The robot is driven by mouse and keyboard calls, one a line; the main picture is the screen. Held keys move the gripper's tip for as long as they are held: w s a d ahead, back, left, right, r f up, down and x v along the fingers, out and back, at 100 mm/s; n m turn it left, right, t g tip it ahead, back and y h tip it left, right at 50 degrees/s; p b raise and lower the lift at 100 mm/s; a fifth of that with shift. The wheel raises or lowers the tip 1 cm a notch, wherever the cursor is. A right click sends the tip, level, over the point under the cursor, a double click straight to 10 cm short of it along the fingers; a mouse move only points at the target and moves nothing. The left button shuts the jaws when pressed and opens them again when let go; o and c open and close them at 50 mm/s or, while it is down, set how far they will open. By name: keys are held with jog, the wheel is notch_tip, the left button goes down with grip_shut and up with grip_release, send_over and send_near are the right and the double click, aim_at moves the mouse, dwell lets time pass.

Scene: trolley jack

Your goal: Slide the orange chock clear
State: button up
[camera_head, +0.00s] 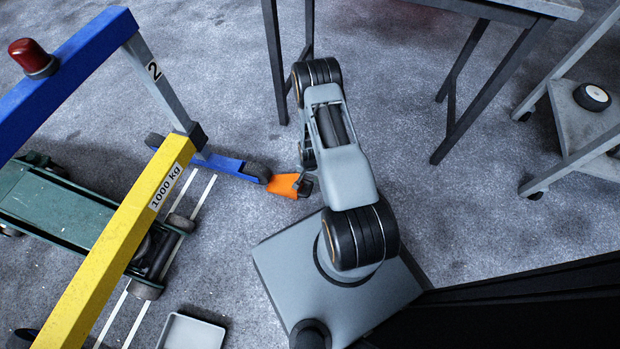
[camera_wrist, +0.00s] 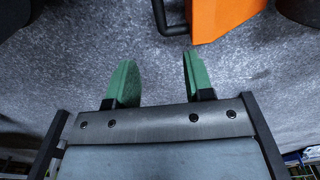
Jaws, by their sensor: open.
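The orange chock (camera_head: 283,186) lies on the floor against the black wheel (camera_head: 257,172) at the end of a blue gantry leg. In the wrist view the chock (camera_wrist: 218,18) is at the top edge and partly cut off, with a dark bar handle (camera_wrist: 170,27) at its left side. My gripper (camera_wrist: 157,68) is open, its two green fingers apart with only floor between them. The fingertips are short of the chock and handle and do not touch them in the wrist view. In the head view my arm largely hides the gripper, near the chock's right end.
A green trolley jack (camera_head: 60,208) stands at the left under the yellow beam (camera_head: 130,235). A grey tray (camera_head: 190,333) lies at the bottom. Table legs (camera_head: 275,60) rise behind my arm, and a trolley (camera_head: 580,120) stands at the right. Open floor lies between.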

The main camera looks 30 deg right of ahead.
aim_at(310, 189)
jog(key=shift+f, duration=0.2)
notch_tip(310, 189, down, 14)
jog(key=b, duration=0.6)
jog(key=shift+r+b, duration=0.25)
jog(key=shift+b, duration=0.05)
jog(key=shift+c, duration=0.3)
grip_shut()
dwell(0.3)
